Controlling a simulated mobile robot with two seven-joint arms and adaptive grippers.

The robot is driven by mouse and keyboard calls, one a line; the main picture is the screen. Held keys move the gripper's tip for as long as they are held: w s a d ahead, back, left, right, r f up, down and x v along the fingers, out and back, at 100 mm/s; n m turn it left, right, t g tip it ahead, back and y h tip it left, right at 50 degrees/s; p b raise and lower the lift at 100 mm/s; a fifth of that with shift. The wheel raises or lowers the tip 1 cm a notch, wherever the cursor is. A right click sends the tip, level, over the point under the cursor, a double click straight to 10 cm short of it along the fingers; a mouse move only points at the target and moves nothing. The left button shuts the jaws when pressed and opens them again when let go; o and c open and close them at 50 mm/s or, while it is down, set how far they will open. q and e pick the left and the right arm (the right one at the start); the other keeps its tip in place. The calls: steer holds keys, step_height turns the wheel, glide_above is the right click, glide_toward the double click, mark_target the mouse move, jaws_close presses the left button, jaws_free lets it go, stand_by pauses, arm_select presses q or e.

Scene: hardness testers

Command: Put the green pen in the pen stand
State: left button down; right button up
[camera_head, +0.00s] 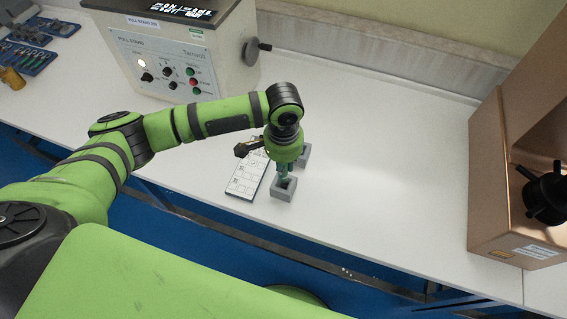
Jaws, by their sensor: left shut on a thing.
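My left gripper (284,170) points down over a small grey block-shaped stand (284,190) near the front of the white bench. It is shut on a green pen (284,180), which is small in view and largely hidden by the gripper. The pen's lower end is at the stand's opening; I cannot tell how deep it sits. A second grey block (305,154) stands just behind the gripper, partly hidden. My right gripper is not in view.
A white printed card (247,176) lies left of the stand. A grey tester (185,55) with knobs stands at the back left. A copper-coloured machine (505,190) stands at the right. The bench (390,150) between is clear. Tool trays (25,55) lie far left.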

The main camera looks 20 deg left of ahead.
arm_select(q)
steer(key=shift+f, duration=0.15)
steer(key=shift+f+b, duration=0.45)
steer(key=shift+f, duration=0.55)
steer(key=shift+f+b, duration=0.55)
steer(key=shift+f, duration=0.8)
steer(key=c, duration=1.1)
jaws_free()
step_height(320, 180, up, 12)
